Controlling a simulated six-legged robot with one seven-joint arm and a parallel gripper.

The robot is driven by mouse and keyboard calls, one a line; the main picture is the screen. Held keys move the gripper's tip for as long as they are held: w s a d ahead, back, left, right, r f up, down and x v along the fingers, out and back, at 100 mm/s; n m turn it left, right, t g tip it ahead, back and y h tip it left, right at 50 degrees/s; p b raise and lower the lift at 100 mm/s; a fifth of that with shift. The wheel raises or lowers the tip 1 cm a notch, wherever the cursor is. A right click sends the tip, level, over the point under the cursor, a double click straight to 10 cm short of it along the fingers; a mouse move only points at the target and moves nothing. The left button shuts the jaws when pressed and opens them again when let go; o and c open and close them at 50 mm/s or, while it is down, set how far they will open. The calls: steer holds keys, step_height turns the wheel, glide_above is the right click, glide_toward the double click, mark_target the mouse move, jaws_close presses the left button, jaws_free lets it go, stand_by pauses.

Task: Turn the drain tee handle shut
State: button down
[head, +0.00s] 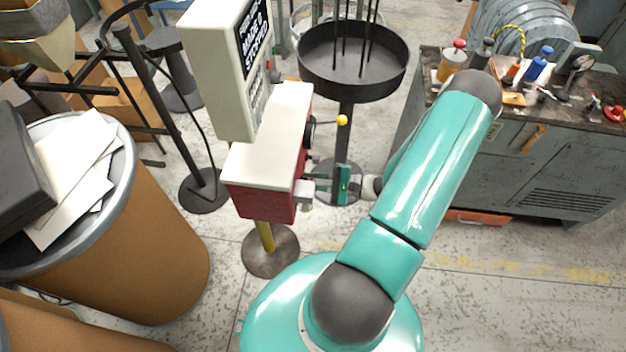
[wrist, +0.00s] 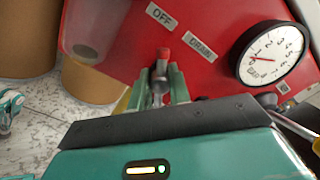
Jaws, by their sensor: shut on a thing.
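The drain tee handle (wrist: 162,68) is a small grey metal handle with a red tip on the sloping red panel (wrist: 110,25) in the wrist view. Its red end points up in the picture, below the OFF label (wrist: 161,16) and just left of the DRAIN label (wrist: 201,43). My gripper (wrist: 161,88) is shut on the handle, one green finger on each side. The fingers hide its lower part. In the head view my gripper (head: 320,187) reaches the right side of the red and white box (head: 262,190); the handle is too small to tell there.
A round dial gauge (wrist: 272,55) sits right of the handle. A yellow-knobbed lever (head: 342,120) sticks out above my gripper. A black round tray (head: 350,88) on a post stands behind. A cluttered workbench (head: 535,155) is at right, a brown drum (head: 150,250) at left.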

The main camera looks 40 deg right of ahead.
steer(key=shift+n, duration=1.4)
steer(key=c, duration=1.3)
jaws_free()
steer(key=v, duration=1.3)
steer(key=shift+s+d, duration=0.2)
steer(key=shift+s, duration=0.15)
